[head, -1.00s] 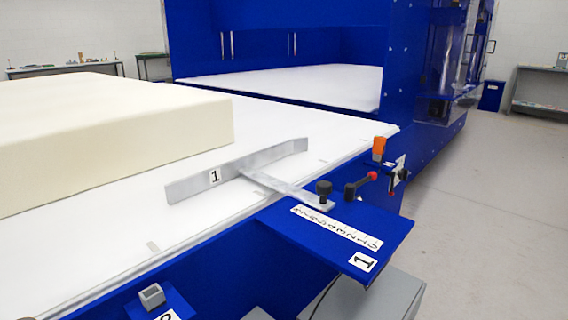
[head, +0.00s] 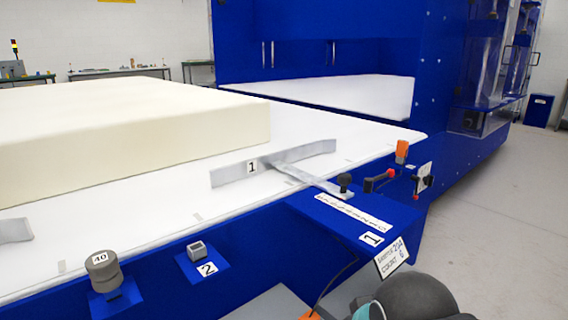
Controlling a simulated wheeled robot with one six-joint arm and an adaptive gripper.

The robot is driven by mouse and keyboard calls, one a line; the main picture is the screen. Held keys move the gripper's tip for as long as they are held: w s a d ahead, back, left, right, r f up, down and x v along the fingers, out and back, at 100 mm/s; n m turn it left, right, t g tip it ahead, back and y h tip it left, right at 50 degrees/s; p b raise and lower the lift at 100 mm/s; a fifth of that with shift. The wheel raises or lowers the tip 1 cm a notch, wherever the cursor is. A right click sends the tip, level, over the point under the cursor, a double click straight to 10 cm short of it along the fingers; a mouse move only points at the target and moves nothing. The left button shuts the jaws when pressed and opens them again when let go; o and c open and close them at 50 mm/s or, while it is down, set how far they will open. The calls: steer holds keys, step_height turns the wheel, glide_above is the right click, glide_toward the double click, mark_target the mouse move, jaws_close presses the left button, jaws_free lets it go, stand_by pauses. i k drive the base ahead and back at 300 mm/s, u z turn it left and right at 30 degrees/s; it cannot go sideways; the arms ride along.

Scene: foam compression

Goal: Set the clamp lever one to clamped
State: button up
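The clamp lever (head: 379,180) is a short dark handle with a red knob end. It sits at the far corner of the blue bracket plate (head: 338,228) labelled 1 and points up to the right. Beside it, a black knob (head: 345,180) tops the grey metal fence (head: 300,158) marked 1, whose bar lies over the bracket. I cannot tell from its angle whether the lever is clamped. A dark rounded part, probably of my arm, shows at the bottom edge. My gripper's fingers are not in view.
A cream foam block (head: 130,135) lies on the white table (head: 165,222). An orange switch (head: 402,150) stands just beyond the lever. A grey weight (head: 102,268) marked 40 and a small square socket (head: 196,250) labelled 2 are along the front edge. Floor at right is open.

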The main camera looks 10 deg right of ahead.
mark_target(368, 183)
steer(key=z, duration=1.3)
steer(key=k, duration=0.35)
steer(key=u, duration=1.1)
